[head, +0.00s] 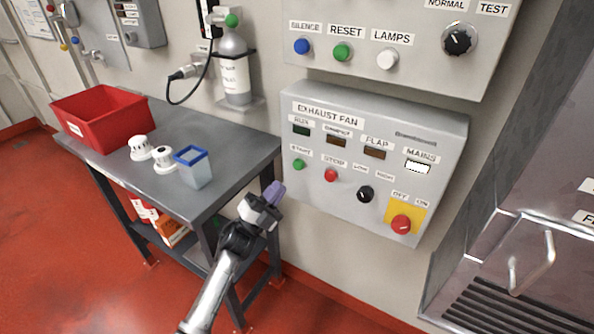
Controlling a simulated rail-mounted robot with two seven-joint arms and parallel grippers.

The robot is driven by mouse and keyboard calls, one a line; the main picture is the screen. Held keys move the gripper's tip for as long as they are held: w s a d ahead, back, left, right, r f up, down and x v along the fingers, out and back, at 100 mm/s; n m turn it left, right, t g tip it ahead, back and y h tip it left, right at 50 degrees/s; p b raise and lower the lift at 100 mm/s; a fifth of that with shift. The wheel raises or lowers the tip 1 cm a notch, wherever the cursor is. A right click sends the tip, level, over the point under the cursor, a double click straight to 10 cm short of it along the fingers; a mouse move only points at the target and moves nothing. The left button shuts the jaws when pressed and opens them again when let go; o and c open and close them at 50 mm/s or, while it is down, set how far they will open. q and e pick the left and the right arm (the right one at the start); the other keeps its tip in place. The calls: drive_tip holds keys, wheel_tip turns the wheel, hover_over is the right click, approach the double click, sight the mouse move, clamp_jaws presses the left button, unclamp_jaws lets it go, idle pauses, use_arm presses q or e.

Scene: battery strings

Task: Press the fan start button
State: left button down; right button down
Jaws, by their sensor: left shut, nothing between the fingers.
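The exhaust fan panel (345,205) is a grey box on the wall. Its green start button (298,164) sits at the left, under a small label. A red stop button (331,175) is to its right. My left gripper (275,191) is shut and empty, below and left of the start button, in front of the wall by the table's right end. It appears apart from the panel. The start button is in plain view. The RUN window (301,130) above it looks dark green, and the MAINS window (417,167) is lit white. My right gripper is not in view.
A black knob (365,194) and a red switch on a yellow plate (401,224) are on the same panel. Another panel (390,75) hangs above. A grey table (233,160) at left holds a red bin (103,118), two white detectors and a blue-rimmed container (193,169).

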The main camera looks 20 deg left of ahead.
sight(299, 164)
use_arm(q)
drive_tip(key=w+d+b, duration=0.1)
drive_tip(key=w+b, duration=0.3)
drive_tip(key=w, duration=0.2)
drive_tip(key=shift+d+b, duration=0.25)
drive_tip(key=shift+b, duration=0.15)
drive_tip(key=shift+w, duration=0.1)
idle(0.7)
idle(0.9)
drive_tip(key=shift+w+d+b, duration=0.1)
drive_tip(key=shift+w+b, duration=0.35)
